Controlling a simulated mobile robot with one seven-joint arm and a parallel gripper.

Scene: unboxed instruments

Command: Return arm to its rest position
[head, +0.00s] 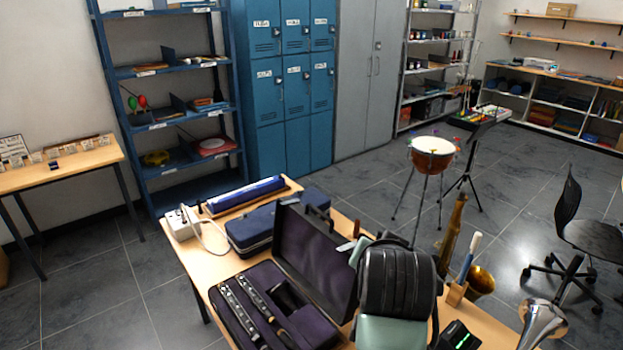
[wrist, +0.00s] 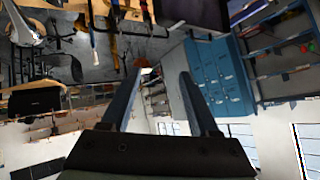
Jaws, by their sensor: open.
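My gripper (wrist: 166,73) shows in the wrist view with its two long dark fingers spread apart. Nothing is between the fingers. The wrist view is upside down, looking out across the room with the gripper clear of any surface. In the head view my own black and pale green arm is folded above the front of the wooden table. The gripper itself cannot be made out there. My arm hides part of the table top and the right side of an open instrument case (head: 318,262).
The open case holds black woodwind pieces (head: 240,315). A closed blue case (head: 262,228) and a white box (head: 181,224) lie behind it. A brass saxophone (head: 452,232) stands at the table's right. A drum (head: 432,153) and a chair (head: 590,238) stand beyond, with open floor between.

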